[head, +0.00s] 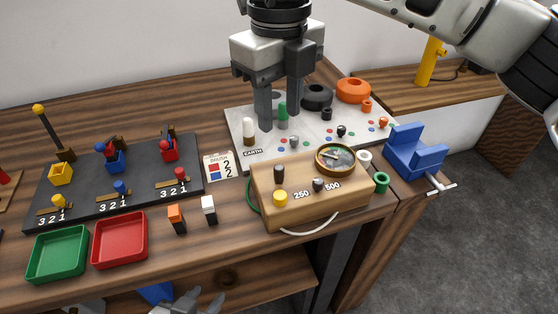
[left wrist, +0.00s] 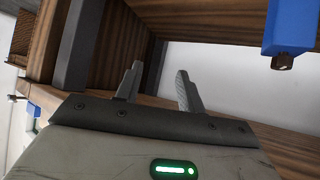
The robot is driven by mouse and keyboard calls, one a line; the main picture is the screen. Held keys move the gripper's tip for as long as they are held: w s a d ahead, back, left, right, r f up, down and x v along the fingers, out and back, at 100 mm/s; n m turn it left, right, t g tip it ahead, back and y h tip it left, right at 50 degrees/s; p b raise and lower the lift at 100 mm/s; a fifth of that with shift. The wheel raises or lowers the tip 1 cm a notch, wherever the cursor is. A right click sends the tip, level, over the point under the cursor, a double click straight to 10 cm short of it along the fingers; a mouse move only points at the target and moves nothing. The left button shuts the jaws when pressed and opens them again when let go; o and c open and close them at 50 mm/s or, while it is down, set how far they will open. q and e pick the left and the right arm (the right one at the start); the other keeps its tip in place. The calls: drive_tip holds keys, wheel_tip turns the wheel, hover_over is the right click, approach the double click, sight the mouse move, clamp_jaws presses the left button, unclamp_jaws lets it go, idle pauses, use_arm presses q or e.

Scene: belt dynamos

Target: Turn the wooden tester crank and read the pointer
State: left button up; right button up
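The wooden tester (head: 300,215) is a box at the table's front edge. A round brass-rimmed dial (head: 336,158) is on its back right, with a pointer too small to read surely. Its top has a yellow knob (head: 280,198), a dark knob (head: 318,184), a dark post and the marks 250 and 500. I cannot make out a crank handle. My right gripper (head: 279,122) points down behind the tester, above the pale board, fingers apart and empty. My left gripper (head: 190,304) is low, below the table front; the left wrist view shows its fingers (left wrist: 158,88) apart and empty.
A pale board (head: 235,118) with coloured terminals and rings lies behind the tester. A blue stand (head: 415,152) is on the right. A dark board (head: 130,185), green tray (head: 30,262) and red tray (head: 95,250) are left. Two small blocks (head: 177,220) stand left of the tester.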

sight(279, 167)
wheel_tip(279, 167, down, 12)
drive_tip(key=shift+p, duration=0.95)
clamp_jaws()
